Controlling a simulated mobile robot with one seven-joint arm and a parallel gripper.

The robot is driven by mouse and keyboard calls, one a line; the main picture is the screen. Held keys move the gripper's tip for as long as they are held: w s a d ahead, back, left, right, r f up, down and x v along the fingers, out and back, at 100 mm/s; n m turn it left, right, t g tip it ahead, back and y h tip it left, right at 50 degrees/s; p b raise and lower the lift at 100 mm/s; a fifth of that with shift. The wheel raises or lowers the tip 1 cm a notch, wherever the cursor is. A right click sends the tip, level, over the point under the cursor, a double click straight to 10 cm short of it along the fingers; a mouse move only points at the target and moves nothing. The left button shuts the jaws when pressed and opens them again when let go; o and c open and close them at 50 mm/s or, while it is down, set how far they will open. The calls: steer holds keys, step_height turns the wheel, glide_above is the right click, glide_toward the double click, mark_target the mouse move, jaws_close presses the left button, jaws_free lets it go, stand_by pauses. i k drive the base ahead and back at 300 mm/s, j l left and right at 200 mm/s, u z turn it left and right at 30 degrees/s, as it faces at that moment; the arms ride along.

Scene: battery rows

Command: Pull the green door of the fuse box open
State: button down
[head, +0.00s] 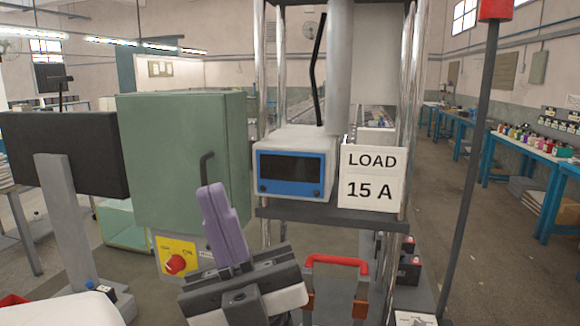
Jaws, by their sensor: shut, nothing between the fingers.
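The green fuse box (165,150) stands left of centre in the head view. Its large front door face looks shut, with no gap seen. A dark bent bar (206,168), which looks like the door's handle, shows before the right part of that face. My gripper (212,195) points up from the bottom, in front of the box's lower right part. Its purple fingers are shut together with nothing seen between them. The fingertips overlap the bar's lower end in the picture; I cannot tell whether they touch it. The lower right front of the box is hidden by the fingers.
A yellow plate with a red knob (176,263) sits below the box. A dark monitor (66,152) stands close on the left. On the right are a rack with a blue-fronted meter (290,174), a LOAD 15 A sign (371,178) and a dark pole (470,160).

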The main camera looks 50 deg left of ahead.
mark_target(174, 147)
steer(key=u, duration=1.35)
